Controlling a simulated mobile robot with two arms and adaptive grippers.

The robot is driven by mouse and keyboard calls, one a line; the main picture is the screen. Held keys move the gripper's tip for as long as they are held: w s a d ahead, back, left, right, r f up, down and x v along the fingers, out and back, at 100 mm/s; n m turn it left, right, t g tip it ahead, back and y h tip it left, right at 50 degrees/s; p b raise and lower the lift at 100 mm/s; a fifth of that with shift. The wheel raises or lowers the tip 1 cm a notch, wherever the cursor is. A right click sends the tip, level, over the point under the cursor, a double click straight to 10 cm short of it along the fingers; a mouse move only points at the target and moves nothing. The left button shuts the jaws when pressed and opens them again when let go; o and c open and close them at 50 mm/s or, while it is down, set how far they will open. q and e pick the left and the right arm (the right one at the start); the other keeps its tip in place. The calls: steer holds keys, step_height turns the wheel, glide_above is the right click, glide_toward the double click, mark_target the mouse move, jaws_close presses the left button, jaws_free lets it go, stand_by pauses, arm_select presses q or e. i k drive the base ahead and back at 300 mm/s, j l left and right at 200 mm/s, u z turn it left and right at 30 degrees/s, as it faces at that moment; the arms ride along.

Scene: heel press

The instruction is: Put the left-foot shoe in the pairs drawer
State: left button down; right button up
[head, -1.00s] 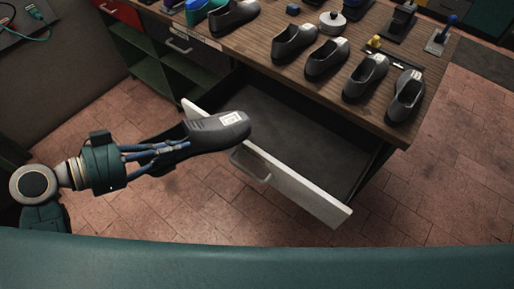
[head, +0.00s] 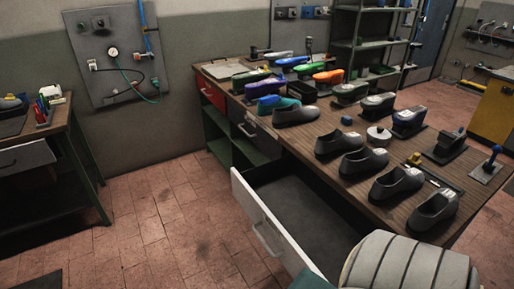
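The drawer (head: 262,228) with a pale front and a bar handle stands pulled out under the workbench. The part of its dark floor (head: 297,200) that shows is bare; its near right end is hidden. Several dark grey shoes stand on the bench top, among them one at the back left (head: 296,115), one in the middle (head: 364,163) and one at the near right corner (head: 434,210). I cannot tell which foot each is for. Neither of my grippers shows in the head view, and the shoe seen in my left gripper earlier is out of view.
The wooden workbench (head: 270,136) also carries coloured shoe forms (head: 328,77), a round metal tin (head: 378,136) and small tools on stands (head: 484,170). A second bench (head: 35,130) stands at the left. The tiled floor (head: 150,220) between them is clear.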

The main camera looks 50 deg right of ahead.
mark_target(307, 226)
steer(key=k+l+u, duration=0.15)
steer(key=u, duration=0.2)
steer(key=k+u, duration=0.65)
steer(key=k+l+z, duration=0.75)
steer(key=l+z, duration=0.2)
steer(key=l, duration=0.9)
steer(key=l+z, duration=0.4)
steer(key=l, duration=0.8)
steer(key=i+l, duration=0.25)
steer(key=l, duration=0.15)
